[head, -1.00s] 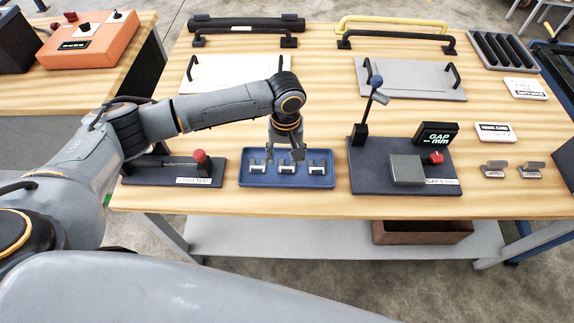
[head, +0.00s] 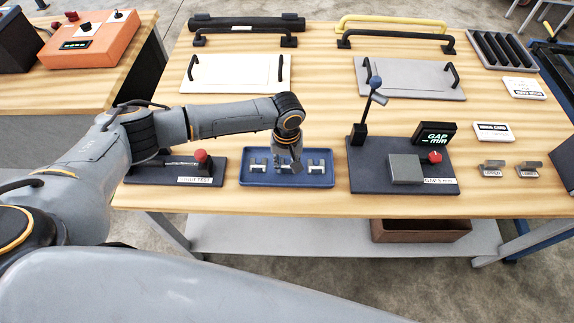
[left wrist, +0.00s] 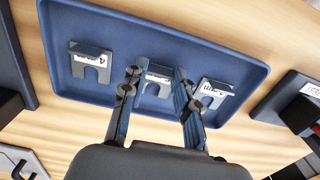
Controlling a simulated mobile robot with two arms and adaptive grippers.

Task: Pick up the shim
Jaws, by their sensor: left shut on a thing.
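The blue tray (head: 245,181) holds a row of three grey U-shaped shims with white labels. The left shim (head: 257,165) and right shim (head: 317,166) stand clear of the fingers. My left gripper (head: 288,165) points down into the tray and is shut on the middle shim, which it largely hides in the head view. In the left wrist view, the middle shim (left wrist: 158,82) sits between the two fingers (left wrist: 157,90), its label partly covered. The other shims (left wrist: 90,62) and (left wrist: 213,93) lie on either side. My right gripper is not in view.
A gauge stand with a lever and block (head: 405,168) is close right of the tray. A fixture with a red knob (head: 201,157) is close left. Panels with handles (head: 235,73) lie behind. Bare wood (head: 335,125) separates them.

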